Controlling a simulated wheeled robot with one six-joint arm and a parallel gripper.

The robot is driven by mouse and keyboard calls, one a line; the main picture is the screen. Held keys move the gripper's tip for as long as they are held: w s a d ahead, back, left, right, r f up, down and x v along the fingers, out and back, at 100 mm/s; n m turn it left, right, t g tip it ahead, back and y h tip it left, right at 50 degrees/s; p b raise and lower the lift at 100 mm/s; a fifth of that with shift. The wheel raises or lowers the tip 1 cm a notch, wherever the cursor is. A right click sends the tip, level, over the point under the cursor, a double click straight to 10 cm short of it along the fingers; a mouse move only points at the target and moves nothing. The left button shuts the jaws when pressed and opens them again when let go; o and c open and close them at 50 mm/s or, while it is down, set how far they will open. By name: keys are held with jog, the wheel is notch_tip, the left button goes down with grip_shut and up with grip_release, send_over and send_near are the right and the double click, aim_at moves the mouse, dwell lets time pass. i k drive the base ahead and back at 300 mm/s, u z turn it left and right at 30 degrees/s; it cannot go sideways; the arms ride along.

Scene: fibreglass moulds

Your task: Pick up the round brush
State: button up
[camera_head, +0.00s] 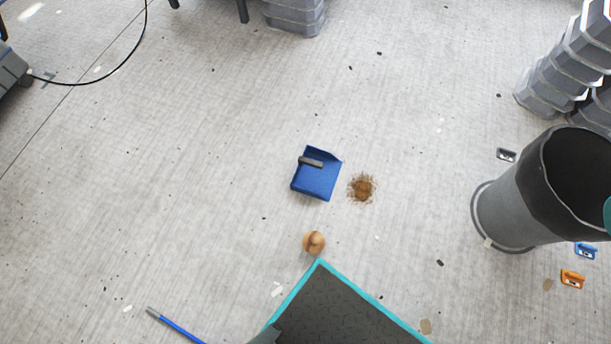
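A small round tan wooden piece with a knob on top (314,242), which looks like the round brush, sits on the floor just beyond the corner of my teal-edged base. Its bristles cannot be seen from above. A blue dustpan (317,181) with a dark grey handle lies on the floor a little beyond it. A brown speckled patch (361,187), which looks like a small heap of dirt, is right of the dustpan, apart from it. My gripper is not in view.
A large grey bin (514,208) stands at the right, with small blue (585,251) and orange (572,279) items near it. Stacked grey containers (555,80) are behind. A blue stick (176,326) lies lower left. A black cable (120,67) crosses upper left. The left floor is mostly clear.

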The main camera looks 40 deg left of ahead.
aim_at(313, 242)
jog(key=u, duration=3.05)
jog(key=k, duration=0.3)
jog(key=z, duration=1.45)
jog(key=i, duration=0.5)
